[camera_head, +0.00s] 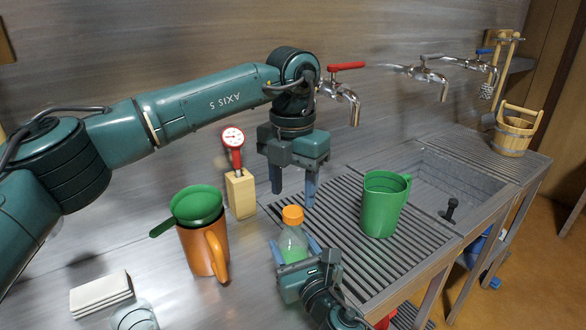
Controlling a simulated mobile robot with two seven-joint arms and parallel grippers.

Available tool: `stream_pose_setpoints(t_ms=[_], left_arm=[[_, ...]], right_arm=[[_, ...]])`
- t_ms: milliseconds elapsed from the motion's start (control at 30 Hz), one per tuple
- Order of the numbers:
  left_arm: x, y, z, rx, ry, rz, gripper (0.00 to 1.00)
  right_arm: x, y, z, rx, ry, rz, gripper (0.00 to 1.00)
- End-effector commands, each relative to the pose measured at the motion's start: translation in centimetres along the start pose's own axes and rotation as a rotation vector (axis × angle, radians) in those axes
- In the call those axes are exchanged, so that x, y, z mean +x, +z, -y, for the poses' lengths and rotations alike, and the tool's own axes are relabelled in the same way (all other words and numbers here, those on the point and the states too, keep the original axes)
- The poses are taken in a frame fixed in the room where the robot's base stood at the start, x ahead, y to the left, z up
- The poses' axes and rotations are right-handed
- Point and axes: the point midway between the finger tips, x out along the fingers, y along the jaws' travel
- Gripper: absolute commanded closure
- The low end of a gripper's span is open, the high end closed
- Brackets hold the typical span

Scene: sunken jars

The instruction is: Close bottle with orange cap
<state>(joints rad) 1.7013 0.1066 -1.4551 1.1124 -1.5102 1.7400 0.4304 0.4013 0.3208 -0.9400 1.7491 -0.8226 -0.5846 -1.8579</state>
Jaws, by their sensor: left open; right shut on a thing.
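A clear bottle (292,242) with green contents stands upright near the front edge of the slatted drainboard. An orange cap (292,215) sits on top of its neck; I cannot tell whether it is loose or tight. My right gripper (294,248) is shut on the bottle's body from the front, with one blue finger on each side. My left gripper (293,201) is open and points down, its two blue fingers above and behind the cap in the picture. It holds nothing. The lower part of the bottle is hidden by my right gripper.
A green mug (383,205) stands on the drainboard to the right. An orange pitcher (201,250) with a green funnel (196,203) and a wooden block (240,194) holding a red gauge (233,138) stand left. Taps (345,95) line the wall above the sink (465,172).

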Motion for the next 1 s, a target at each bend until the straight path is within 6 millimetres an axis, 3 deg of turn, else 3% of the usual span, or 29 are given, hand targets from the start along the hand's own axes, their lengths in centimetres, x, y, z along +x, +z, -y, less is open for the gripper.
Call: stream_pose_setpoints(t_ms=[100,300,667,1000], left_arm=[[2.0,-0.1,0.0,0.001,-0.001,-0.002,0.48],[3.8,0.0,0.0,0.0,0.0,0.0,0.48],[4.2,0.0,0.0,0.0,0.0,0.0,0.48],[4.2,0.0,0.0,0.0,0.0,0.001,0.76]], right_arm=[[0.0,-0.1,0.0,-0.001,-0.001,-0.003,1.0],[0.0,-0.1,0.0,-0.001,-0.001,-0.003,1.0],[0.0,-0.2,0.0,-0.001,-0.001,-0.003,1.0],[0.0,-0.2,0.0,-0.001,-0.001,-0.003,1.0]])
